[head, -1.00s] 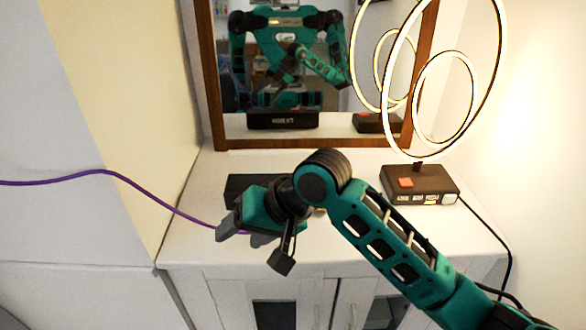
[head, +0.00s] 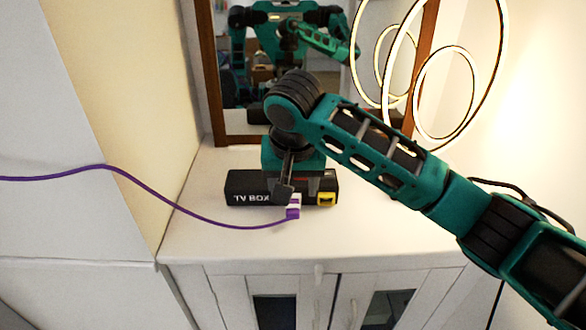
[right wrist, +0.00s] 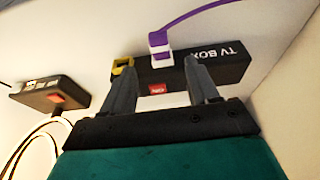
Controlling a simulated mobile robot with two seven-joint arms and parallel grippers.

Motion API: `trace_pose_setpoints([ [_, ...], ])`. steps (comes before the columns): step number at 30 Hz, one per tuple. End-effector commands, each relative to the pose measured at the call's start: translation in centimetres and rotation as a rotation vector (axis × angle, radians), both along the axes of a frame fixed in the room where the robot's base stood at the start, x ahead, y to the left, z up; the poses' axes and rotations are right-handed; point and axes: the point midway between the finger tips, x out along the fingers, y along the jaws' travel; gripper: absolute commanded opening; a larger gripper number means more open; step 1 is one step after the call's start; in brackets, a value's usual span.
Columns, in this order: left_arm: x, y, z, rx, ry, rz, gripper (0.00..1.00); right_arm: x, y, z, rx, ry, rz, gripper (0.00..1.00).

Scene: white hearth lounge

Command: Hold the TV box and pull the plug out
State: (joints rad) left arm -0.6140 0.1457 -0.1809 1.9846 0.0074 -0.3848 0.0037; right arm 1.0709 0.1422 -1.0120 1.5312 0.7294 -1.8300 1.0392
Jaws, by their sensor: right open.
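The black TV box (head: 246,190), with white lettering, lies on the white cabinet top in front of the mirror. A white and purple plug (head: 293,207) sits at its front face, with a purple cable (head: 150,190) running off to the left. My right gripper (head: 297,187) is above the box, pointing down, and partly hides it. In the right wrist view my right gripper (right wrist: 156,64) is open; its fingertips overlap the box (right wrist: 218,64) in the picture, with the plug (right wrist: 160,46) showing between them. Contact cannot be told. My left gripper is out of view.
A yellow piece (head: 327,199) is at the box's front right. A framed mirror (head: 207,75) stands behind and a ring lamp (head: 500,60) at the right. The lamp's dark base (right wrist: 40,97) shows in the right wrist view. The cabinet top's front is clear.

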Motion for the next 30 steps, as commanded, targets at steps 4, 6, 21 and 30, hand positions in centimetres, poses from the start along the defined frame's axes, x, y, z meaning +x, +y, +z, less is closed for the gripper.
trace_pose_setpoints([
  [4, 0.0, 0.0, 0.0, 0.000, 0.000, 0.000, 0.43, 0.8, -0.1, -2.8, -0.003, 0.003, -0.001, 0.60],
  [6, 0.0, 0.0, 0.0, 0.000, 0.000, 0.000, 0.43, 1.2, -0.1, -3.8, -0.002, 0.002, -0.001, 0.60],
  [21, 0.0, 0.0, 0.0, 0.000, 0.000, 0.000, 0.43, 1.9, 0.0, -6.3, 0.001, 0.000, 0.001, 0.60],
  [30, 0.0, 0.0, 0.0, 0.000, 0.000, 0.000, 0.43, 1.9, 0.0, -6.3, 0.002, 0.000, 0.002, 0.39],
])
